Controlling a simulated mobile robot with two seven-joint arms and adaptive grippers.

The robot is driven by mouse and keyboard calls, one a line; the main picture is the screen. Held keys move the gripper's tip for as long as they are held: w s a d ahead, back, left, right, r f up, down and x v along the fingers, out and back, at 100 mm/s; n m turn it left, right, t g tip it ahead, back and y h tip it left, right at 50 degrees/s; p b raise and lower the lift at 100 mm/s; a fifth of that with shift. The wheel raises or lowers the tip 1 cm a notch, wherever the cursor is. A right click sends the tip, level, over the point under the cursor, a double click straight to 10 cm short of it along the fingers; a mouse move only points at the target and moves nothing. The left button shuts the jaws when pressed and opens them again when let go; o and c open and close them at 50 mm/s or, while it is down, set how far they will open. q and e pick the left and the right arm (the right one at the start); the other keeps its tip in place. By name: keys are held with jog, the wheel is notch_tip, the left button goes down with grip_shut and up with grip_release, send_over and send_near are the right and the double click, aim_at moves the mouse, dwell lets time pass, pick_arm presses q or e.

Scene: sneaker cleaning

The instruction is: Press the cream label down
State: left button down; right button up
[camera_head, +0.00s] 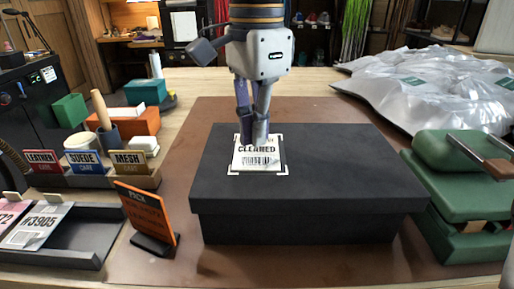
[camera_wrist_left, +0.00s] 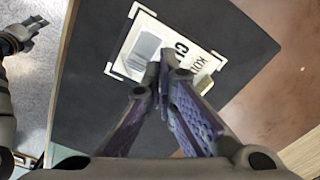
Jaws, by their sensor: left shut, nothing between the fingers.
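The cream label (camera_head: 257,159) lies on the lid of the dark box (camera_head: 340,190), inside a printed white corner frame. Whether the tips touch the label I cannot tell.
An orange sign (camera_head: 147,217) stands left of the box. Card holders (camera_head: 84,176) and a tray (camera_head: 85,238) are farther left. A green padded stand (camera_head: 455,190) is on the right, and silvery plastic bags (camera_head: 430,85) lie behind it.

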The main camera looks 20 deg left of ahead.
aim_at(257, 153)
pick_arm(q)
jog(key=shift+f, duration=1.15)
dwell(0.4)
jog(key=shift+r, duration=0.1)
notch_tip(257, 153, up, 8)
dwell(0.6)
